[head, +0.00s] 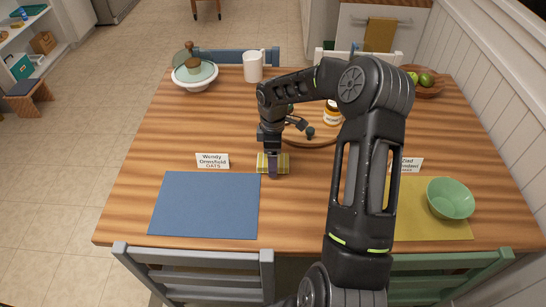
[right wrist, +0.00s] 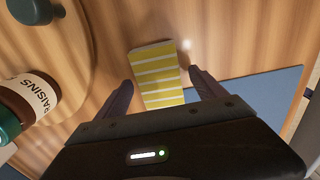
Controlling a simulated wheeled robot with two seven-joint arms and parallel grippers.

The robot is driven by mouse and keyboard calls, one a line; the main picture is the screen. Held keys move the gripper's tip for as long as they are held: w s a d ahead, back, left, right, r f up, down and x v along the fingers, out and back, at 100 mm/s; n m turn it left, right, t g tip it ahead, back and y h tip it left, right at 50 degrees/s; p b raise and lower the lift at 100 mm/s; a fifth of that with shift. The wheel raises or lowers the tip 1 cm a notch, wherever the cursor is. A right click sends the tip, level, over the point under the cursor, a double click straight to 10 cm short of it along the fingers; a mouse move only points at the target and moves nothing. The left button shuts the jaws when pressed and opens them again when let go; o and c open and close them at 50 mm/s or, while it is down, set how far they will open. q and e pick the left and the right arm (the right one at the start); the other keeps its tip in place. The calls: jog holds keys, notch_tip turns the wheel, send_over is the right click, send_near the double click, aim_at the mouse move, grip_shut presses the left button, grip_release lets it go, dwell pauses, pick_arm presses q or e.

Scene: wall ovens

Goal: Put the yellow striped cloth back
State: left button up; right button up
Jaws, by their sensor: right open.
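The yellow striped cloth (head: 283,160) lies folded flat on the wooden table, just behind the right end of the blue placemat. It also shows in the right wrist view (right wrist: 158,72), with yellow and white stripes. My right gripper (head: 272,172) is above the cloth, pointing down. In the right wrist view its open fingers (right wrist: 160,90) stand on either side of the cloth, which is not gripped. I cannot tell the exact height above the table. My left gripper is not in view.
A blue placemat (head: 205,205) and name card (head: 212,161) are at left. A yellow placemat (head: 430,225) with a green bowl (head: 450,199) is at right. A round board (head: 312,138) with a raisins jar (right wrist: 30,102) lies behind the cloth. Chairs line the table edges.

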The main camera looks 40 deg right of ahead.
notch_tip(320, 180, up, 13)
jog(key=shift+f, duration=0.15)
dwell(0.4)
dwell(0.7)
